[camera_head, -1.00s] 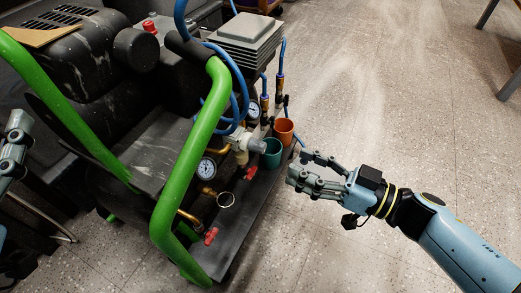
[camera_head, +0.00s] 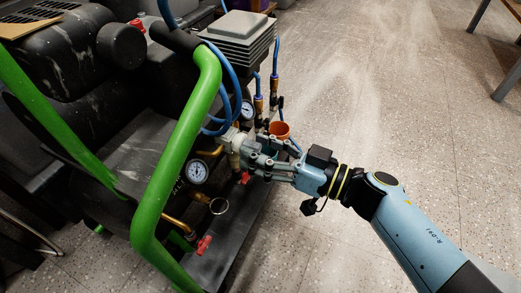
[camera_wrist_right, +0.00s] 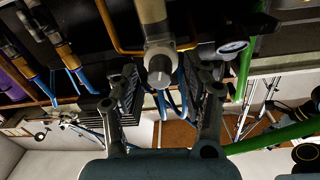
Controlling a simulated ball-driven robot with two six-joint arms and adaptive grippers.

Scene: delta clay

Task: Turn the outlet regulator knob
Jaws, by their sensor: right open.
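The outlet regulator knob shows as a pale grey, capped cylinder (camera_wrist_right: 160,62) in the right wrist view, between the two finger sides. In the head view the pale regulator body (camera_head: 232,139) is on the compressor's right side, partly hidden by my right gripper. My right gripper (camera_head: 252,155) is open, with its fingers reaching in from the right at the regulator. In the right wrist view the open fingers (camera_wrist_right: 160,88) are on either side of the knob, with visible gaps and no clear contact. My left gripper is not in view.
The compressor has a thick green tube frame (camera_head: 184,150) left of the gripper. The speckled floor (camera_head: 400,110) at right is clear.

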